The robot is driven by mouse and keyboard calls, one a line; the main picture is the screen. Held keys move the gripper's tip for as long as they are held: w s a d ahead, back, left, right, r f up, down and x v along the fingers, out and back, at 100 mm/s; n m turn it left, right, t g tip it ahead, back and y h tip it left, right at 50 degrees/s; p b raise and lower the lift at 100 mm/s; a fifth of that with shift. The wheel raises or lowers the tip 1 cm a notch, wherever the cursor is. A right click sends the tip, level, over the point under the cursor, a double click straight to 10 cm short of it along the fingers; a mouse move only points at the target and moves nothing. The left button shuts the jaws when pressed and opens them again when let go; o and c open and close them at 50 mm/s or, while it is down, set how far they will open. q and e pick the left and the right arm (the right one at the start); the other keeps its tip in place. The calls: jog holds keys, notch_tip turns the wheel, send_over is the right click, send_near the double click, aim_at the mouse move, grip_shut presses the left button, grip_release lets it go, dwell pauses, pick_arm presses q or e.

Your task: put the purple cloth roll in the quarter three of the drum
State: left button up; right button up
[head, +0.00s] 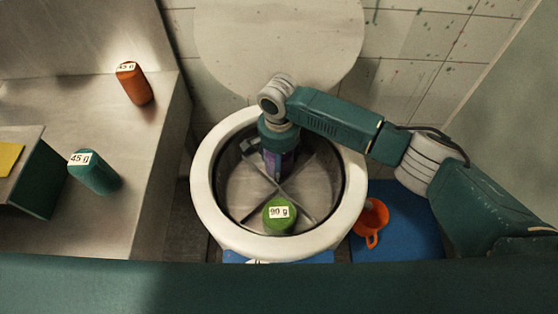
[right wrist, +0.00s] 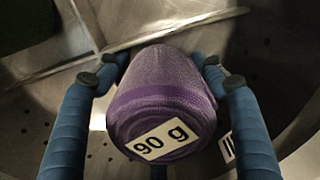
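The purple cloth roll (right wrist: 160,88), with a "90 g" label, fills the middle of the right wrist view. In the head view a strip of it (head: 272,165) shows below my right gripper (head: 279,150), inside the drum. The drum (head: 203,190) has a pale rim and crossed metal dividers. The roll is over the far quarter; I cannot tell whether it touches the floor. My right gripper's blue fingers (right wrist: 163,66) are closed against both sides of the roll. A wall label (right wrist: 228,148) is partly hidden, with only upright strokes showing. My left gripper is out of view.
A green roll (head: 279,217) labelled "90 g" sits in the near quarter. An orange roll (head: 135,85) and a teal roll (head: 95,174) stand on the metal bench (head: 140,150) at left. An orange jug (head: 371,220) is on the blue mat (head: 410,238), right of the drum.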

notch_tip(320, 180, up, 12)
jog(key=shift+r, duration=0.15)
dwell(0.6)
dwell(0.3)
